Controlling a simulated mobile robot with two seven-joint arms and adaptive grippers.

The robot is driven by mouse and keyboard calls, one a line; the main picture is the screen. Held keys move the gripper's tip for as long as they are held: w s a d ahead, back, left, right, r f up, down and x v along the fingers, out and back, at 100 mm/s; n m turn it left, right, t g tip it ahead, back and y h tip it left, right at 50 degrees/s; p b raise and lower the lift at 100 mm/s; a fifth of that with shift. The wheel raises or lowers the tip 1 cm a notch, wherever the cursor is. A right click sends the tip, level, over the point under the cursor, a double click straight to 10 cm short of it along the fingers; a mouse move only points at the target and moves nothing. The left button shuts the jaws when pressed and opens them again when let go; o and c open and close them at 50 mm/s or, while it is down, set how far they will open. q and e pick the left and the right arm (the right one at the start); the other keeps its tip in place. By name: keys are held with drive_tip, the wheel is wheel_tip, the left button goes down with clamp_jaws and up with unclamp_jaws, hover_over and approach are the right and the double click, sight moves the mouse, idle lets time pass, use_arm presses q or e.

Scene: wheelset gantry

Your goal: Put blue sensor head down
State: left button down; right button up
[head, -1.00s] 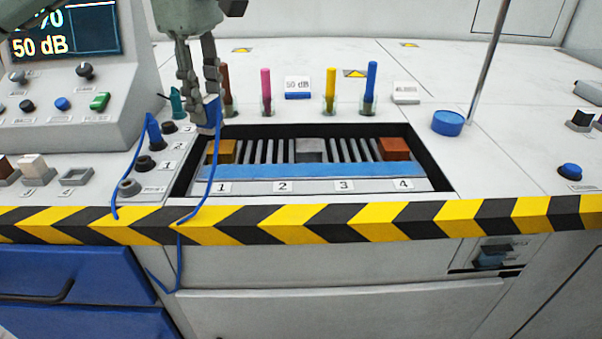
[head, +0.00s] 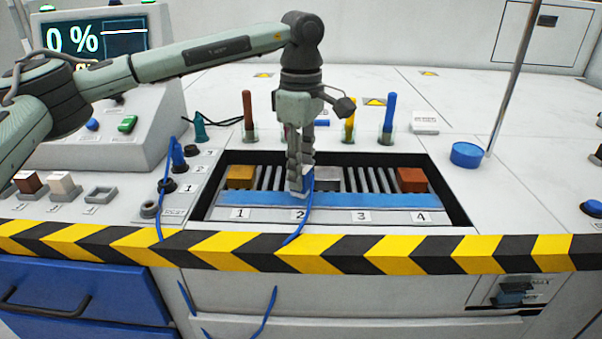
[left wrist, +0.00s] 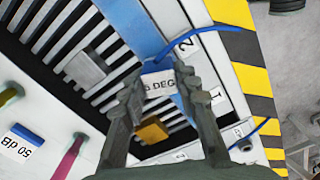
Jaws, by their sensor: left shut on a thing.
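My left gripper (head: 299,186) points down over the recessed bay, shut on the blue sensor head (head: 308,181). In the left wrist view the sensor head (left wrist: 160,84) sits between the fingertips, with a white "DEG" label. It is at the blue strip (head: 375,199) near label 2; I cannot tell whether it touches the strip. Its blue cable hangs over the front edge. A yellow-brown block (head: 240,175), a grey block (head: 328,178) and a red-brown block (head: 411,180) lie on the bay's bars. My right gripper is out of view.
Upright colored rods (head: 387,118) stand behind the bay. A blue round knob (head: 467,155) and a metal pole (head: 515,75) are to the right. A console with a screen (head: 95,38) is at left. Striped edging (head: 400,252) runs along the front.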

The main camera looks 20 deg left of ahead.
use_arm(q)
drive_tip(key=shift+f, duration=0.75)
drive_tip(key=c, duration=1.1)
unclamp_jaws()
drive_tip(key=shift+c, duration=0.2)
wheel_tip(320, 180, up, 12)
drive_tip(key=shift+r, duration=0.15)
